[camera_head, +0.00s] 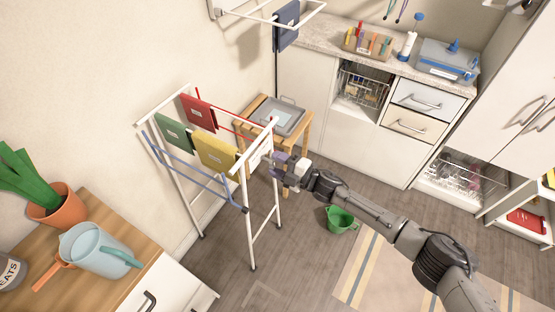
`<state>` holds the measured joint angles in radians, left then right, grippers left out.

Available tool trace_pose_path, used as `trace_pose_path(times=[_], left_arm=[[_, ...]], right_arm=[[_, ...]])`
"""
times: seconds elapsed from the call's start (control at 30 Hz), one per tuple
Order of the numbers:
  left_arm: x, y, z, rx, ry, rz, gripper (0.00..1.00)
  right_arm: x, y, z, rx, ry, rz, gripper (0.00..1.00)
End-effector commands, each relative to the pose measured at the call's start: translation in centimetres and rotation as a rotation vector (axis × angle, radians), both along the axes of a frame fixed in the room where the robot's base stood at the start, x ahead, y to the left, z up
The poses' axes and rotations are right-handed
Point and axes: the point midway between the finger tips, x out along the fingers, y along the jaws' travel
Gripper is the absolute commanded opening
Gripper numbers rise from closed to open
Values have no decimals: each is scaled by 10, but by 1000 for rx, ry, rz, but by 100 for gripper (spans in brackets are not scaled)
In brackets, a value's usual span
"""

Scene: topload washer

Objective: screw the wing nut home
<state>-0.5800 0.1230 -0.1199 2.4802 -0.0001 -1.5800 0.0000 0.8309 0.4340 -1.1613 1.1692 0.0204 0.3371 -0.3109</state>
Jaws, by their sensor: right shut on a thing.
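My right gripper (283,168) reaches in from the right to the right-hand side of the white drying rack (247,207). It is shut on a small purple piece (279,158), which looks like the wing nut. The piece sits beside the rack's upper right corner. The fingers partly cover it, so its wings and any thread behind it are hard to make out. I cannot tell whether it touches the rack. My left gripper is not in view.
Red (199,112), green (173,133) and yellow (215,151) cloths hang on the rack. A wooden stool (303,146) with a grey tray (277,115) stands behind it. A green bucket (341,220) is on the floor below my arm. The floor right of the rack is mostly open.

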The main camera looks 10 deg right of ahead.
Motion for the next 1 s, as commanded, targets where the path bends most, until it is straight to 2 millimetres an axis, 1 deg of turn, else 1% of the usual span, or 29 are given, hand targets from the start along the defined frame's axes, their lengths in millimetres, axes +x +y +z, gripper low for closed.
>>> trace_pose_path(times=[0.03,0.1,0.5,0.73,1.0], left_arm=[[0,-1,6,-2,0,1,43],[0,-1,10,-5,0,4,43],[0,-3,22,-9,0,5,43],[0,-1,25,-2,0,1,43],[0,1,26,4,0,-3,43]], right_arm=[[0,0,2,23,34,-1,27],[0,0,2,61,82,-1,27],[0,-1,1,216,290,-1,27],[0,0,0,260,348,0,27],[0,0,0,275,368,0,27]])
